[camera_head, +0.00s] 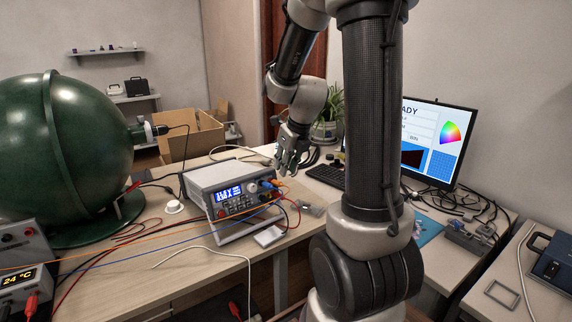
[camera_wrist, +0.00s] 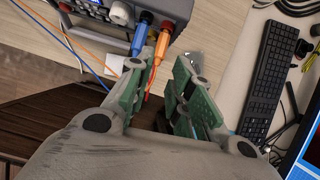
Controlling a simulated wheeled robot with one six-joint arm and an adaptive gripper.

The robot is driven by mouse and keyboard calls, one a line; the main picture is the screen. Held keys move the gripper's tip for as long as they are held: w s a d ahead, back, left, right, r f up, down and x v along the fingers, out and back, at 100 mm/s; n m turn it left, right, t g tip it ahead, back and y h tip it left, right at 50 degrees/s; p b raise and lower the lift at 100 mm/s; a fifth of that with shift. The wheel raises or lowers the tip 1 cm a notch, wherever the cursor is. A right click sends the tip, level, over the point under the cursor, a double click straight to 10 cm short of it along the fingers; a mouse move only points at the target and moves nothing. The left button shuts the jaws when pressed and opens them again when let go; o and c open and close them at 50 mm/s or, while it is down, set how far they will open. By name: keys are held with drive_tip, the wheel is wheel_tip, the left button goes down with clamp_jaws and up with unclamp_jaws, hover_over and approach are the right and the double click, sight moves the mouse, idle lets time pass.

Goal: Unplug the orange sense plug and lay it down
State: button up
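The bench power supply (camera_head: 228,187) stands on the wooden table with a lit blue display. The orange sense plug (camera_wrist: 160,48) sits in its front panel, and its tail shows in the head view (camera_head: 277,183). A blue plug (camera_wrist: 141,32) sits right beside it on the panel. My gripper (camera_head: 286,166) hangs close above the panel's right end. In the wrist view my gripper (camera_wrist: 161,74) is open, with a gap between its green-padded fingers. The orange plug lies in line with that gap; I cannot tell whether the fingers touch it.
Orange, blue and red cables run from the panel across the table. A keyboard (camera_wrist: 263,80) and a monitor (camera_head: 428,140) stand to the right. A large green sphere (camera_head: 62,150) fills the left. Some bare tabletop (camera_head: 205,262) lies in front of the supply.

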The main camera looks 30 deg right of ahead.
sight(275, 183)
drive_tip(key=x, duration=0.7)
drive_tip(key=shift+w+f, duration=0.15)
drive_tip(key=shift+f, duration=0.25)
clamp_jaws()
